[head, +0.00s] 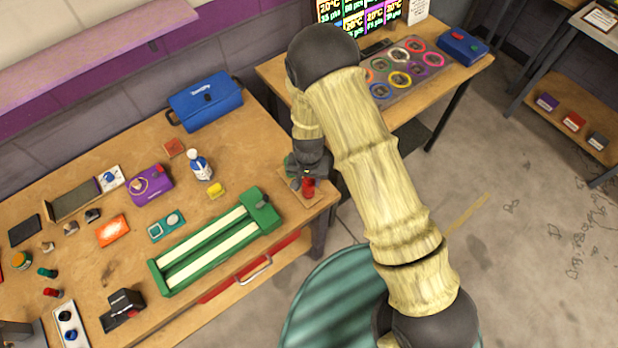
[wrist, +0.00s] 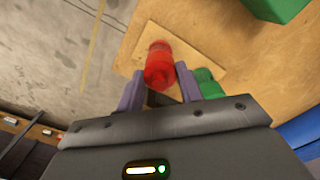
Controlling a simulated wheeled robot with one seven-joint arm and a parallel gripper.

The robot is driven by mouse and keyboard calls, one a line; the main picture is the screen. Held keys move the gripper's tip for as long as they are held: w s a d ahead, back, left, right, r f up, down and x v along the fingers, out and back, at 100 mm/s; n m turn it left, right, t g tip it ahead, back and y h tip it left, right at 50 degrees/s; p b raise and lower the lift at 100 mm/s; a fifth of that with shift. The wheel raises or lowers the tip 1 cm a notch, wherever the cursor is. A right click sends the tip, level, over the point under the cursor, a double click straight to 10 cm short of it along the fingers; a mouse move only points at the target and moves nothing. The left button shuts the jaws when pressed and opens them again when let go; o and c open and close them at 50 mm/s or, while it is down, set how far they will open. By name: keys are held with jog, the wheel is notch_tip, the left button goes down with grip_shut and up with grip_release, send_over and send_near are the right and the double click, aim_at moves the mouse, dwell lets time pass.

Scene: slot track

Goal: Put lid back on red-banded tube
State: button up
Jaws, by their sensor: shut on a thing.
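A red, round-ended piece (wrist: 158,66) shows between the fingertips of my gripper (wrist: 160,88) in the wrist view. The fingers are shut on it, over a light wooden board (wrist: 205,52). The same red piece (head: 308,188) shows below my gripper (head: 308,178) in the head view, at the table's right end. I cannot tell where lid and tube meet, or whether a separate band is there. A green piece (wrist: 207,80) stands just right of my right finger in the wrist view.
A green rack with pale strips (head: 205,243) lies left of my gripper. Several small items crowd the left of the table. The table's right edge is close.

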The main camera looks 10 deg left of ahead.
dwell(0.7)
jog(key=o, duration=1.5)
jog(key=shift+r+p, duration=2.4)
jog(key=shift+r, duration=1.1)
grip_shut()
jog(key=shift+f+b, duration=1.6)
jog(key=shift+f, duration=0.5)
